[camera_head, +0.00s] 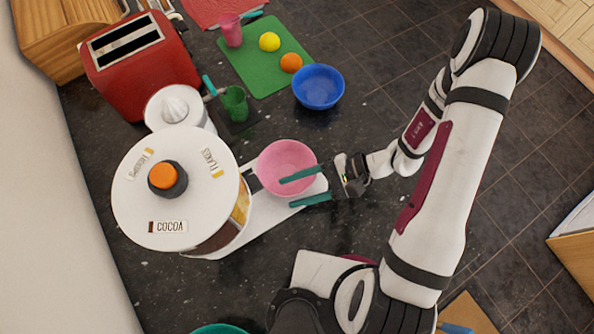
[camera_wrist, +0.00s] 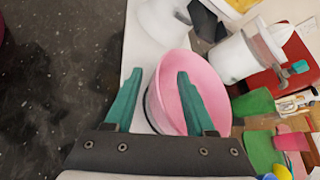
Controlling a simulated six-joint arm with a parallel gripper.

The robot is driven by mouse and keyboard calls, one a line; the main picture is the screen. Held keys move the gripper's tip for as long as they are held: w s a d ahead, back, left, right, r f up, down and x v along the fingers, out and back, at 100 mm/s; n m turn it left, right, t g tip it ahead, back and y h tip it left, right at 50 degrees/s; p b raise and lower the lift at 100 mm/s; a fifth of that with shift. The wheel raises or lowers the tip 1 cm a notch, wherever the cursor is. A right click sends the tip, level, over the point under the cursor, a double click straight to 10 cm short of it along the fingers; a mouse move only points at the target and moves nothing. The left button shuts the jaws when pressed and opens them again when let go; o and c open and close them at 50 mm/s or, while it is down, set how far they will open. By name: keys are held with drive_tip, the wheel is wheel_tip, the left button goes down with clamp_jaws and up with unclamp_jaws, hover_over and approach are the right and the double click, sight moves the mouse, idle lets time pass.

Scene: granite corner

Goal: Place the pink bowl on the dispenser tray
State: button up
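The pink bowl (camera_head: 284,155) is upright over the outer part of the white dispenser tray (camera_head: 262,215), beside the round dispenser (camera_head: 205,170). It appears to rest on the tray, though its underside is hidden. My gripper (camera_head: 286,193) is open, with its teal fingers apart. In the wrist view, the fingers of my gripper (camera_wrist: 158,71) straddle the near wall of the pink bowl (camera_wrist: 208,85): the right finger is over the inside and the left finger is outside. The white tray (camera_wrist: 143,40) shows beneath the bowl there. I see no clear finger contact with the bowl.
A blue bowl (camera_head: 318,87), an orange (camera_head: 291,63) and a yellow ball (camera_head: 269,41) are on or near a green mat (camera_head: 245,68). A green cup (camera_head: 235,103), juicer (camera_head: 174,107) and red toaster (camera_head: 140,65) stand behind. Dark counter is clear right of the tray.

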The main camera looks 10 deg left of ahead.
idle(0.4)
drive_tip(key=v, duration=1.2)
drive_tip(key=s+d+r+n+t+h, duration=0.1)
drive_tip(key=s+r+t+h, duration=0.3)
drive_tip(key=s+r+h, duration=0.6)
wheel_tip(320, 180, up, 4)
drive_tip(key=shift+d+r+n+t, duration=0.15)
drive_tip(key=shift+d+n+t, duration=0.15)
drive_tip(key=shift+d, duration=0.05)
